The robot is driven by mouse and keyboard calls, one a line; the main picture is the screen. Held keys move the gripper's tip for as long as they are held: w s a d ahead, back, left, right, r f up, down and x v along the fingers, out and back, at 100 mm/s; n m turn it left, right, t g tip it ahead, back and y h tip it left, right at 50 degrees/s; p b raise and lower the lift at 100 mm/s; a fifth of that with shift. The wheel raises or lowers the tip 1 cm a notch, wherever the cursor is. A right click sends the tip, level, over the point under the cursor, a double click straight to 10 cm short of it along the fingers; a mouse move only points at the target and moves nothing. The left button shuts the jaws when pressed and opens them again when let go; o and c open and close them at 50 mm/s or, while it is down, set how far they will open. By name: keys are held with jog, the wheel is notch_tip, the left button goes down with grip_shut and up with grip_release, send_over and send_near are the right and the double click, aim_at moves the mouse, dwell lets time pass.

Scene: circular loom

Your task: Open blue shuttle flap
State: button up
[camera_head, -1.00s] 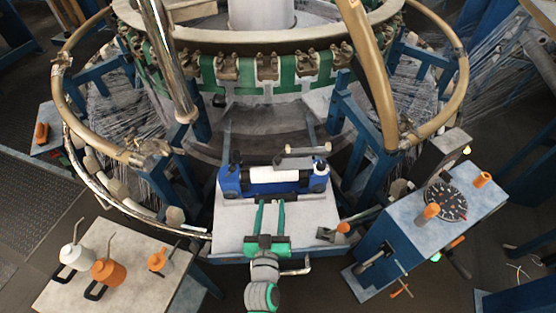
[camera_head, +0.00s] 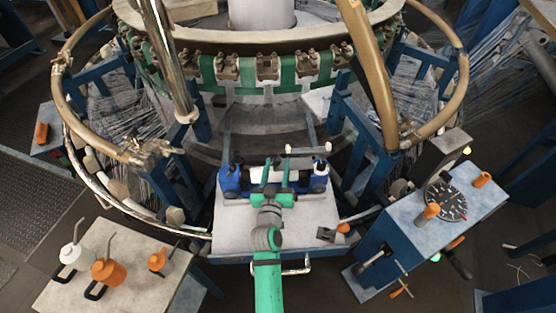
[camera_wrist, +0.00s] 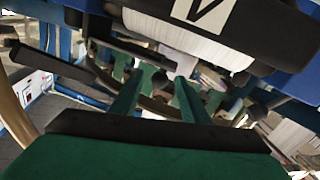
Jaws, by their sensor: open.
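The blue shuttle (camera_head: 231,181) lies across the pale platform (camera_head: 235,225) in front of the loom, with a white spool (camera_head: 290,175) along its middle. My gripper (camera_head: 271,163) is open, its two green fingers overlapping the middle of the shuttle in the head view. In the wrist view the green fingers (camera_wrist: 158,82) are apart, with nothing visibly held between them. Above them there, a black part with a white label (camera_wrist: 205,12) and the white spool (camera_wrist: 190,38) cross the top. I cannot tell whether the fingers touch the shuttle, and I cannot make out the flap clearly.
A bar with a pale handle (camera_head: 306,150) sits just behind the shuttle. A blue cabinet with a dial (camera_head: 446,202) stands at the right. A table with oil cans (camera_head: 108,272) stands at the left. Curved tan rails (camera_head: 380,90) surround the loom.

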jog(key=shift+w+d, duration=0.15)
jog(key=shift+w, duration=1.2)
grip_shut()
jog(key=shift+d, duration=0.1)
